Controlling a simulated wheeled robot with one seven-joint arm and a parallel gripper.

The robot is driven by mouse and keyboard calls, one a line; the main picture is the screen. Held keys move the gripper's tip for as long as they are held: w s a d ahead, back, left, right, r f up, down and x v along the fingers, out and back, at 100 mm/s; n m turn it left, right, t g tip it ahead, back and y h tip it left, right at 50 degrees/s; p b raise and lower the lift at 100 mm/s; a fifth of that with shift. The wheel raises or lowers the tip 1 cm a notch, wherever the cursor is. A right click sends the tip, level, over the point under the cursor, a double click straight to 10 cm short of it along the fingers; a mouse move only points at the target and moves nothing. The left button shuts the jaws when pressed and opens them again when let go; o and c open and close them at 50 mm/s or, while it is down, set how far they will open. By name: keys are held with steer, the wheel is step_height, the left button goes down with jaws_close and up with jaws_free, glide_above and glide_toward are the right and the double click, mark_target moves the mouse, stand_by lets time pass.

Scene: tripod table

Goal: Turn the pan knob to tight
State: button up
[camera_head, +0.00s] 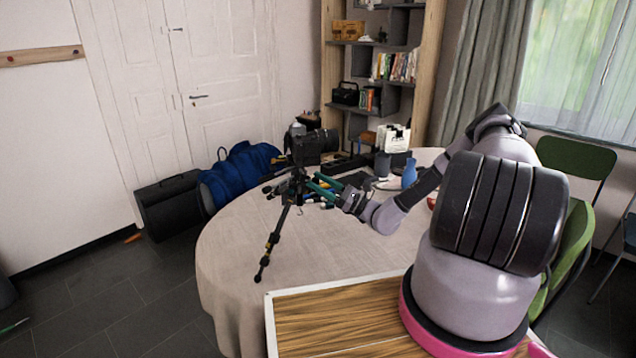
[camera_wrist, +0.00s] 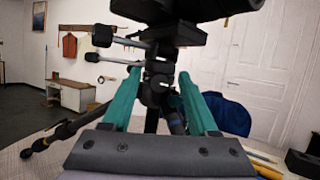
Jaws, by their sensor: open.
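A black tripod (camera_head: 272,242) stands on the round table with a dark camera (camera_head: 318,143) on top. In the wrist view the tripod head (camera_wrist: 158,62) fills the middle. Two handles with dark grips, an upper one (camera_wrist: 102,36) and a lower one (camera_wrist: 92,57), stick out to its left. My gripper (camera_head: 312,183) is at the tripod just below its head. Its teal fingers are open (camera_wrist: 160,74), one on each side of the dark column. I cannot tell whether they touch it, nor which part is the pan knob.
The round table (camera_head: 235,260) has a pale cloth. Pens and small tools lie behind my gripper. A blue vase (camera_head: 409,173) and a dark cup (camera_head: 382,164) stand farther right. A blue bag (camera_head: 240,176) is on the floor at left.

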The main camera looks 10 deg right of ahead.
steer(key=shift+w+a+r, duration=0.1)
steer(key=shift+a, duration=0.15)
jaws_close()
steer(key=m+t+h, duration=0.1)
steer(key=m+t, duration=0.1)
steer(key=m, duration=0.2)
steer(key=shift+a, duration=0.1)
steer(key=m+t+h, duration=0.1)
steer(key=m, duration=0.1)
steer(key=shift+m+h, duration=0.3)
steer(key=shift+m, duration=0.1)
jaws_free()
